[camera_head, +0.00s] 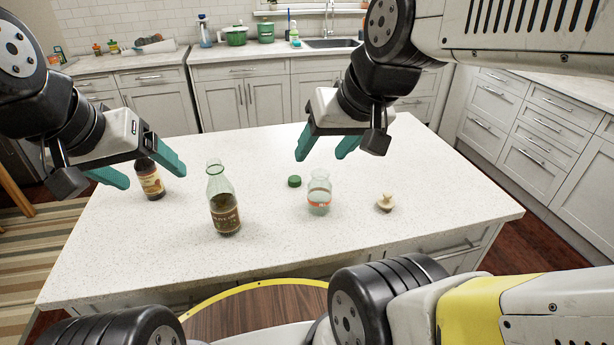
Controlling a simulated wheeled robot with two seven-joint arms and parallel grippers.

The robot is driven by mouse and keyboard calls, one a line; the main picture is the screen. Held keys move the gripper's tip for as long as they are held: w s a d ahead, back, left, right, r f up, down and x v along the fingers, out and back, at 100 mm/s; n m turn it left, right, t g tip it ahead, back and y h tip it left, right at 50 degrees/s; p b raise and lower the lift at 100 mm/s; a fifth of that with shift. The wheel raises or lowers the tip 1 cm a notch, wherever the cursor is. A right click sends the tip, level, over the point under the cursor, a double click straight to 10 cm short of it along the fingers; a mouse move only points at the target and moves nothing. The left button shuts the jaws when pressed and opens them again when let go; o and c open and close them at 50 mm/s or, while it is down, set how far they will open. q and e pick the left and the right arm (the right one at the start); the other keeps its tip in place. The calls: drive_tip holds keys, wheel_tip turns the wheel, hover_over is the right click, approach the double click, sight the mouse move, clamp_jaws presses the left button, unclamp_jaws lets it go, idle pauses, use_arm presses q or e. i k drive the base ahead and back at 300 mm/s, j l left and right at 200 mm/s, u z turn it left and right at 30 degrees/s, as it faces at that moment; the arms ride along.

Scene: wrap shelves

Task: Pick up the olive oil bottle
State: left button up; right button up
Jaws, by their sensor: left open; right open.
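The olive oil bottle (223,205) stands upright on the island, left of the middle. It is green glass with a dark label, and its neck looks uncapped. My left gripper (139,178) is open and empty, to the left of the bottle, above the table and in front of a dark brown bottle (150,182), partly hiding its top. My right gripper (327,150) is open and empty, up and to the right of the olive oil bottle, above a small clear jar.
The clear jar (319,193) with an orange band stands right of the olive oil bottle. A green cap (294,181) lies beside it. A small beige stopper-like object (385,203) lies further right. The white island top (440,190) is bare at right.

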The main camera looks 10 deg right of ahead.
sight(221, 201)
drive_tip(key=l+u, duration=0.1)
drive_tip(key=u, duration=0.4)
drive_tip(key=k+l+u, duration=0.1)
drive_tip(key=u, duration=0.4)
drive_tip(key=k+l+u, duration=0.1)
drive_tip(key=u, duration=0.4)
drive_tip(key=k+l, duration=0.8)
drive_tip(key=l, duration=0.15)
drive_tip(key=i+l, duration=0.1)
drive_tip(key=l, duration=0.2)
